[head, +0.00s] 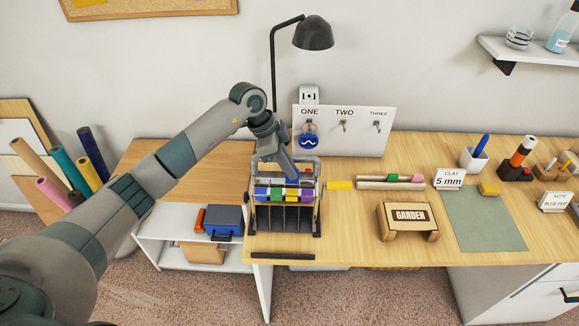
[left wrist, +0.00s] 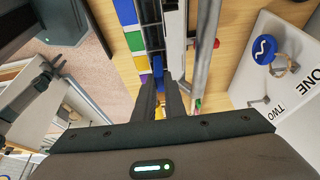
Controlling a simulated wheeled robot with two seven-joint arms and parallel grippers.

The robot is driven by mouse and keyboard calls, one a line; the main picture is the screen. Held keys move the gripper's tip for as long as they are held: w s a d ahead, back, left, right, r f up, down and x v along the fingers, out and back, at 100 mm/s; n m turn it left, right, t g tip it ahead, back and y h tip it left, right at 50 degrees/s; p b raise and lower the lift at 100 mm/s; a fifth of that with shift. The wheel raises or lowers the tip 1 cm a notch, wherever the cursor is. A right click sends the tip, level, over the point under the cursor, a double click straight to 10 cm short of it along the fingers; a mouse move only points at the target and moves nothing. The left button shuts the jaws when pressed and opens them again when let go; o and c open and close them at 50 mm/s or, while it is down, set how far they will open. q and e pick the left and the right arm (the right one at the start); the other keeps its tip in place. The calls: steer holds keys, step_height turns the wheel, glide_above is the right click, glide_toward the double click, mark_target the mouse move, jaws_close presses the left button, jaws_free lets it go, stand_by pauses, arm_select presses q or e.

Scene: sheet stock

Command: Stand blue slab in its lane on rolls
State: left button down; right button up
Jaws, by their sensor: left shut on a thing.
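A rack (head: 285,215) with dark upright dividers stands at the front left of the wooden table. A row of coloured blocks in blue, green, yellow and purple runs across it and also shows in the left wrist view (left wrist: 135,41). My left gripper (head: 284,152) is above the back of the rack, pointing down. It is shut on the blue slab (head: 292,170), which looks tilted in the head view. In the left wrist view a bit of the blue slab (left wrist: 159,78) shows between the fingertips. I cannot tell whether its lower end touches the rack; the rolls are not clearly visible.
A hook board (head: 345,125) with a blue tag stands behind the rack. A dark bar (head: 283,256) lies at the table's front edge.

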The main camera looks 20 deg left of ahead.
arm_select(q)
steer(key=shift+f, duration=0.15)
steer(key=shift+f+b, duration=0.55)
steer(key=shift+f, duration=0.5)
steer(key=c, duration=1.3)
jaws_free()
steer(key=shift+o, duration=0.2)
step_height(320, 180, up, 7)
steer(key=p, duration=0.6)
steer(key=shift+r, duration=1)
